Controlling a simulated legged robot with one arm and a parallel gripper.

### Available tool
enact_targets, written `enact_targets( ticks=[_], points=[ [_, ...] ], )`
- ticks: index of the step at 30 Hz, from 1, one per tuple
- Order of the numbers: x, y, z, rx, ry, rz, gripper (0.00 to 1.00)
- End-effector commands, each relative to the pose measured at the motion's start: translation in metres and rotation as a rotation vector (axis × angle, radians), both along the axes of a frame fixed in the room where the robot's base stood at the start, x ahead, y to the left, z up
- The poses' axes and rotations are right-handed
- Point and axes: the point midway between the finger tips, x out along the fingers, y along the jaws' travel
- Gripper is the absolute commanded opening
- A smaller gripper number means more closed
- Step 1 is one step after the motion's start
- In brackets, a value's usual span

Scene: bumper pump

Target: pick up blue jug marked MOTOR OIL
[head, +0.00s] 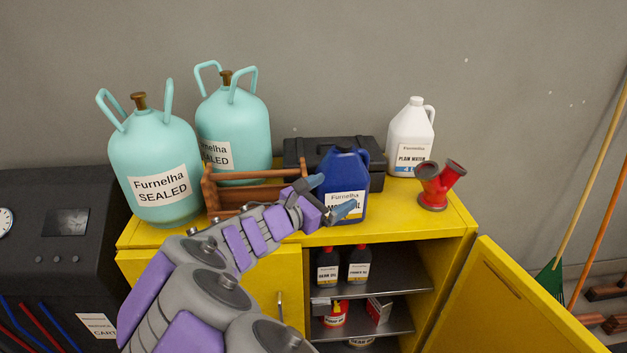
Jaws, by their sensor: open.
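The blue jug (343,170) marked MOTOR OIL stands upright on top of the yellow cabinet (400,224), near its front edge. Its white label is partly covered by my gripper. My gripper (337,195) is open, with its two blue-grey fingertips in front of the jug's left side and label. The upper finger points at the jug's body and the lower one crosses the label. I cannot tell whether either finger touches the jug. The jug's dark cap is at its top and its handle is on the right.
Two turquoise tanks (155,172) and a wooden toolbox (240,190) stand left of the jug. A black case (300,150) is behind it. A white PLAIN WATER jug (410,135) and a red pipe fitting (437,186) stand right. The cabinet's right door (510,300) hangs open.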

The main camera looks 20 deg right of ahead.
Motion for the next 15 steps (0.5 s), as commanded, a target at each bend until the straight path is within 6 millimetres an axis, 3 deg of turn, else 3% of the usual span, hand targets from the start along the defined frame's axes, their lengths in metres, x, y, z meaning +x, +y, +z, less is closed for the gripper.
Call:
enact_targets(
  ticks=[3,7,10,15],
  points=[
    [0.031,0.045,0.007,-0.104,0.076,0.118,0.96],
    [0.045,0.073,0.008,-0.156,0.106,0.173,0.96],
    [0.05,0.07,0.008,-0.162,0.108,0.176,0.96],
    [0.065,0.035,0.008,-0.154,0.107,0.171,0.96]
  ],
)
